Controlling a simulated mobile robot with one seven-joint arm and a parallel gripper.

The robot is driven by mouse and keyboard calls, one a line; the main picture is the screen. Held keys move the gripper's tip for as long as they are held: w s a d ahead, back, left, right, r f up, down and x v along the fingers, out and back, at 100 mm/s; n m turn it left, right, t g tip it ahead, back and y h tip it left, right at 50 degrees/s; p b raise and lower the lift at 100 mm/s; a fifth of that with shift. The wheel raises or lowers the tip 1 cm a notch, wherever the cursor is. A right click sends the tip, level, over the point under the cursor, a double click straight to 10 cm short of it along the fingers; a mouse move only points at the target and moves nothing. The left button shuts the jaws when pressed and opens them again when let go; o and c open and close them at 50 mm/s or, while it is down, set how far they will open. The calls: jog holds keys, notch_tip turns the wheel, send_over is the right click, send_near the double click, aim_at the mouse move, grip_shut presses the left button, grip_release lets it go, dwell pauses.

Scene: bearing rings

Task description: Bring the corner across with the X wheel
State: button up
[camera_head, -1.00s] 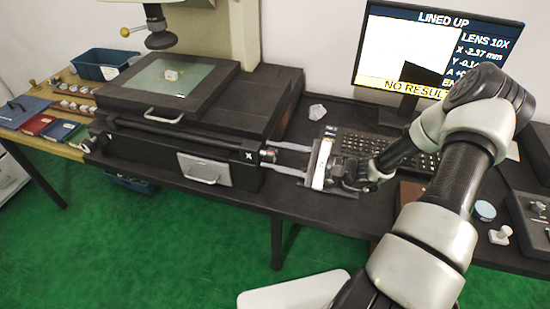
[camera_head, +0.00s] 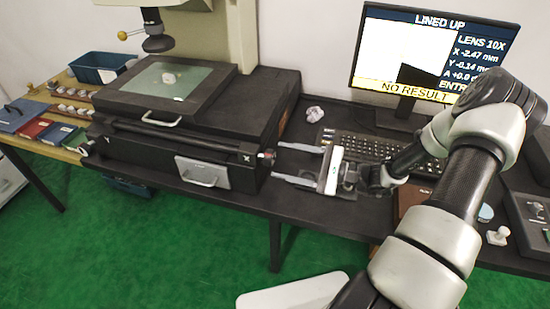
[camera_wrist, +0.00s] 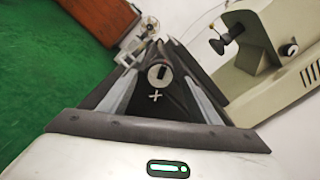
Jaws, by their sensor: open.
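The X wheel (camera_head: 267,158) is a small dark knob on the right end of the measuring machine's stage base, beside a white X. In the wrist view the X wheel (camera_wrist: 160,76) shows end-on with a slot, between my two fingers. My gripper (camera_head: 277,162) is open, pointing left, its fingertips close to the wheel on either side; no contact shows. The monitor (camera_head: 436,50) reads LINED UP, LENS 10X, X -2.47 mm, Y -0.14 and NO RESULT. A pale part (camera_head: 168,78) lies on the glass stage.
A keyboard (camera_head: 365,146) lies behind my gripper. A crumpled pale lump (camera_head: 315,114) lies on the bench. A joystick box (camera_head: 527,215) is at the right. A blue bin (camera_head: 100,67) and several small rings stand on the wooden bench at the left.

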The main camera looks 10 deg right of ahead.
jog(key=v, duration=1.3)
jog(key=shift+s+d, duration=0.15)
jog(key=shift+d, duration=0.1)
